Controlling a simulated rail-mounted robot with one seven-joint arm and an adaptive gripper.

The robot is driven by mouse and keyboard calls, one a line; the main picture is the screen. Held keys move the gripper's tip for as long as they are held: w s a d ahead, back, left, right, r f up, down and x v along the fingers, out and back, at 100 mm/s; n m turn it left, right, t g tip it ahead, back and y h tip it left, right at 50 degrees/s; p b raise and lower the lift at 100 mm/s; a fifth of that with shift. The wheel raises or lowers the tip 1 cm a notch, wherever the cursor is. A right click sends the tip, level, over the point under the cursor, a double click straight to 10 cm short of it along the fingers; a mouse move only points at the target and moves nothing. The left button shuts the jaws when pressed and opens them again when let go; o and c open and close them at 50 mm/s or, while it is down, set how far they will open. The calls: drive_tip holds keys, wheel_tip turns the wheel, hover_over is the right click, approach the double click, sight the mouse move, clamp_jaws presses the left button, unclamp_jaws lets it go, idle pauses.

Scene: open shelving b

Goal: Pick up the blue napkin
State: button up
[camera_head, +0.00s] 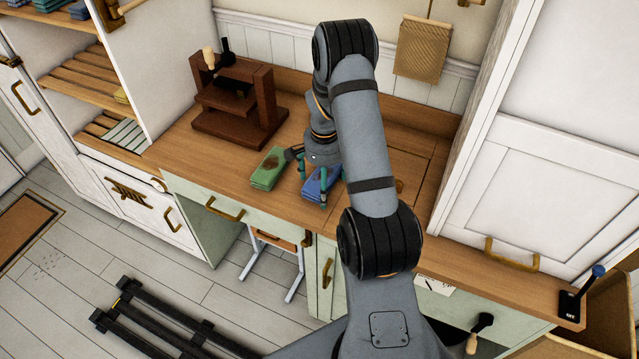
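The blue napkin (332,183) is a folded stack lying on the wooden counter, to the right of a folded green napkin (267,168). My gripper (313,178) points down at the blue napkin, with its green-tipped fingers apart. One fingertip is at the napkin's upper left edge and the other shows in front of its middle. My arm crosses above and hides part of the napkin's right side. I cannot tell whether the fingers touch it.
A dark brown wooden press-like stand (238,100) stands at the back left of the counter (205,158). A tall white cabinet (560,170) bounds the right. A woven tan cloth (422,48) hangs on the back wall. Open shelves (85,75) are at the left.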

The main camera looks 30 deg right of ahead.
drive_tip(key=shift+c, duration=0.5)
drive_tip(key=c, duration=1.1)
drive_tip(key=shift+c, duration=0.4)
drive_tip(key=shift+r, duration=0.1)
